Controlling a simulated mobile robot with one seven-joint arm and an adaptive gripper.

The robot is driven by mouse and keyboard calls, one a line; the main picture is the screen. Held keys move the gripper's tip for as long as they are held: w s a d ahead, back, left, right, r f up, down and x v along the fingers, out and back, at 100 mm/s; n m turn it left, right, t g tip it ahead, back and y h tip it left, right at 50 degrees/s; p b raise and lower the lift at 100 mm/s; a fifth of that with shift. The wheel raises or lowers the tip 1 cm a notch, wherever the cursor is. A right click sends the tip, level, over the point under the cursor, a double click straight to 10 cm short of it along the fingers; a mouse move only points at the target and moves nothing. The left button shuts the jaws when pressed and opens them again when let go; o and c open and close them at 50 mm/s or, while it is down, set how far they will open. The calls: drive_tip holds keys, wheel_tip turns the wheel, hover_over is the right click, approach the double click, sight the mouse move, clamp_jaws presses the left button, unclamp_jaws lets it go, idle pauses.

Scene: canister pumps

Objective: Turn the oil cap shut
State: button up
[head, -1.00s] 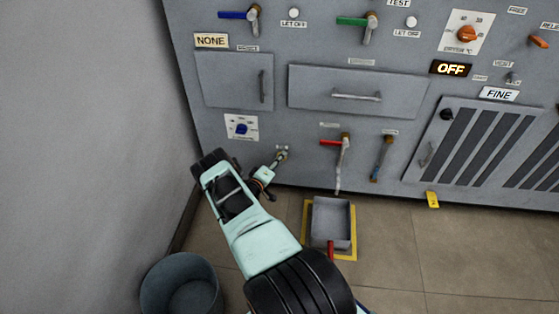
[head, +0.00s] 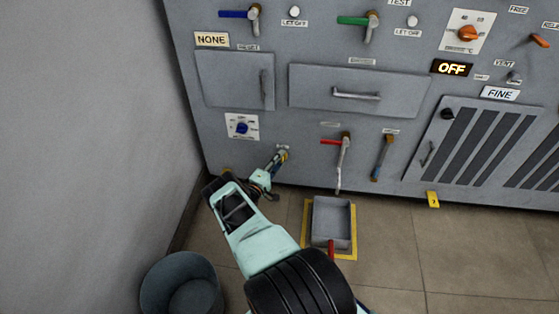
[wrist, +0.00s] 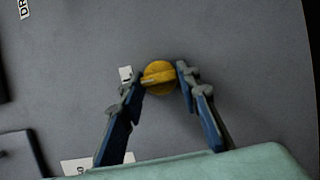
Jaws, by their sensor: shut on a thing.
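The oil cap is a round yellow cap with a raised bar across it, low on the grey panel. In the wrist view the oil cap (wrist: 158,77) sits between the two fingertips of my gripper (wrist: 161,76), which is shut on it. A small white label is beside the cap, partly hidden by the left finger. In the head view my gripper (head: 280,158) reaches the panel at the cap's place and covers most of the cap.
A blue knob (head: 242,128) on a white plate is just above left of my gripper. A grey tray (head: 331,222) and a bucket (head: 181,285) stand on the floor.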

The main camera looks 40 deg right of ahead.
drive_tip(key=shift+d, duration=0.1)
drive_tip(key=o, duration=1.1)
drive_tip(key=shift+o, duration=0.2)
drive_tip(key=v, duration=1.2)
